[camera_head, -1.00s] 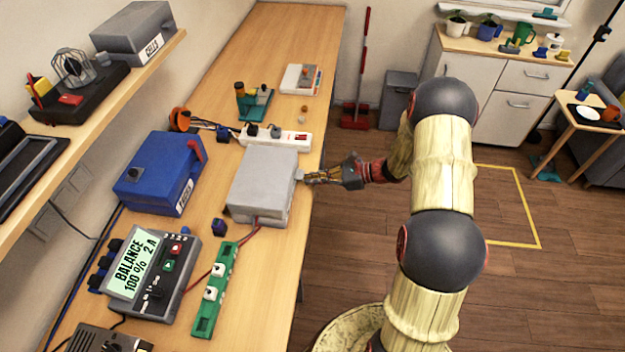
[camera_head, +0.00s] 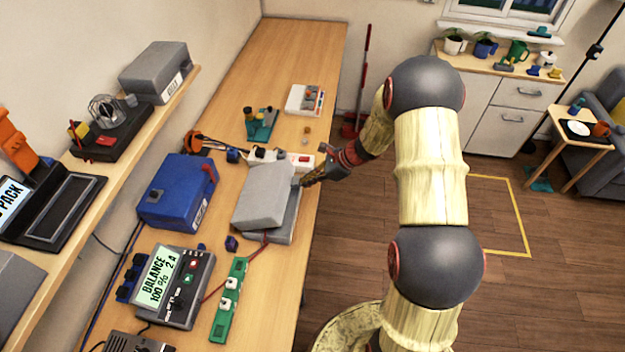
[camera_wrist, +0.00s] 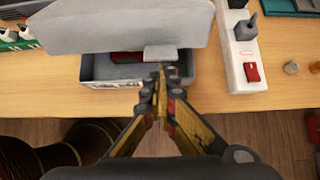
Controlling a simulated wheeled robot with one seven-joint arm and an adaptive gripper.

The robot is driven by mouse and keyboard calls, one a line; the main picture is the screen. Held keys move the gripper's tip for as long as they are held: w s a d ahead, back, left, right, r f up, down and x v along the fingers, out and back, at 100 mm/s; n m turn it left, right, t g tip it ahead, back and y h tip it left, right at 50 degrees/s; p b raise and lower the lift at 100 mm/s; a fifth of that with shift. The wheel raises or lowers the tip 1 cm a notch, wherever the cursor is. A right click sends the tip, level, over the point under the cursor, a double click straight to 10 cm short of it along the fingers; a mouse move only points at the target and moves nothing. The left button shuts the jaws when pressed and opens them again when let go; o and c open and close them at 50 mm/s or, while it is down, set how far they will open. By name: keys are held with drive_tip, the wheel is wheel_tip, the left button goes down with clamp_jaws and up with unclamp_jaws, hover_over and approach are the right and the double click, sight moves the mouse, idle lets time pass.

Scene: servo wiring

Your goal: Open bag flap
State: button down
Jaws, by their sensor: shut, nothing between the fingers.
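The grey bag (camera_head: 268,208) sits on the workbench in the head view, its flap (camera_head: 266,195) raised off the body and tilted. In the wrist view the flap (camera_wrist: 125,27) stands up behind the open body (camera_wrist: 105,72), and a dark red thing (camera_wrist: 127,57) shows inside. A pale tab (camera_wrist: 161,53) sticks out from the flap's near edge. My gripper (camera_head: 308,182) is at the bag's right side. In the wrist view my gripper (camera_wrist: 162,75) is shut, its fingertips together right at the tab, with nothing seen between them.
A white power strip (camera_head: 280,158) with a red switch lies just behind the bag. A blue box (camera_head: 177,190), the balance charger (camera_head: 175,285) and a green board (camera_head: 230,300) stand to the left and front. Red wires run from the bag. Floor is open right of the bench.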

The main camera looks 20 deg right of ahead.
drive_tip(key=shift+g+h, duration=0.6)
drive_tip(key=shift+h, duration=0.2)
drive_tip(key=a+r+p, duration=0.1)
drive_tip(key=r+p, duration=0.1)
drive_tip(key=w+a+r+p, duration=0.1)
drive_tip(key=r+p, duration=0.1)
drive_tip(key=w+a+r+p, duration=0.1)
drive_tip(key=r+p, duration=0.1)
drive_tip(key=shift+a+r, duration=0.25)
drive_tip(key=shift+a, duration=0.05)
drive_tip(key=w+a+r+p, duration=0.2)
drive_tip(key=a, duration=0.1)
drive_tip(key=w+a+r+p, duration=0.1)
drive_tip(key=r, duration=0.1)
drive_tip(key=shift+a, duration=0.4)
drive_tip(key=shift+w+a, duration=0.15)
drive_tip(key=shift+a, duration=0.1)
drive_tip(key=shift+d, duration=0.1)
